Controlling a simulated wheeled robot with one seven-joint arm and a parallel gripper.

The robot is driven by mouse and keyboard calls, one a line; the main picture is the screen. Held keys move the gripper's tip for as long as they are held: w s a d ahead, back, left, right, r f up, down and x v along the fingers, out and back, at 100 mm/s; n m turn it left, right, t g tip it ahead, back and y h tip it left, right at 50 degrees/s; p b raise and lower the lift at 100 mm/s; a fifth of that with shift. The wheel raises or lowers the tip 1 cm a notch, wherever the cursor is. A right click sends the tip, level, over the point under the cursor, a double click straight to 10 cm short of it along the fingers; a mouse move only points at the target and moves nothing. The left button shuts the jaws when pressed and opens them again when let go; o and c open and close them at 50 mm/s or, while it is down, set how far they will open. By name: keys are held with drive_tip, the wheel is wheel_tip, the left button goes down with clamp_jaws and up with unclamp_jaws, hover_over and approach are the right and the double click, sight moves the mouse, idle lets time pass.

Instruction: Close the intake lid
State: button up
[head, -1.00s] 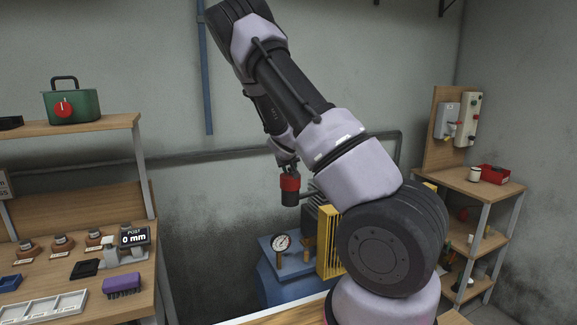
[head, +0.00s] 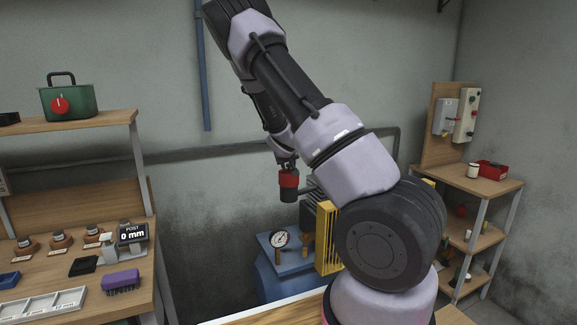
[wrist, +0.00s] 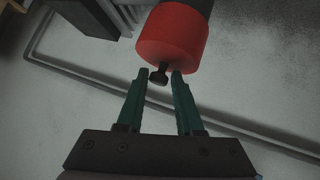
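The intake is a dark canister with a red cylindrical part, which I take to be the lid (head: 289,180), beside the compressor. In the wrist view the red lid (wrist: 173,38) fills the top middle, with a small dark knob (wrist: 158,78) at its near end. My gripper (wrist: 160,76) has its green fingertips on either side of this knob. Narrow gaps seem to show between knob and fingers. In the head view my gripper (head: 287,162) is just above the red part, small and partly hidden. Whether the lid is fully seated cannot be seen.
The blue compressor tank (head: 268,285) carries a pressure gauge (head: 280,239) and a yellow guard (head: 328,240). A pipe (head: 200,153) runs along the wall. A left bench (head: 75,310) and a right shelf (head: 480,182) hold small items.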

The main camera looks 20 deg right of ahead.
drive_tip(key=shift+s+a+f+g, duration=0.25)
drive_tip(key=shift+s+f+g, duration=0.05)
drive_tip(key=shift+s+f, duration=0.45)
drive_tip(key=w+r+v, duration=0.1)
drive_tip(key=v, duration=0.9)
drive_tip(key=shift+s+r, duration=0.25)
drive_tip(key=shift+r, duration=0.1)
drive_tip(key=shift+d, duration=0.15)
drive_tip(key=s+a+r+m+y, duration=0.1)
drive_tip(key=s+a+r+y, duration=0.1)
drive_tip(key=s+r, duration=0.4)
drive_tip(key=s+a+r+m+g+y, duration=0.1)
drive_tip(key=s+a+r, duration=0.4)
drive_tip(key=s, duration=1)
drive_tip(key=s+a+r+y, duration=0.3)
drive_tip(key=s+r, duration=0.6)
drive_tip(key=s, duration=0.2)
drive_tip(key=shift+s+a+r+m+y, duration=0.2)
drive_tip(key=shift+s+a+m+y, duration=0.05)
drive_tip(key=shift+a+m+y, duration=0.15)
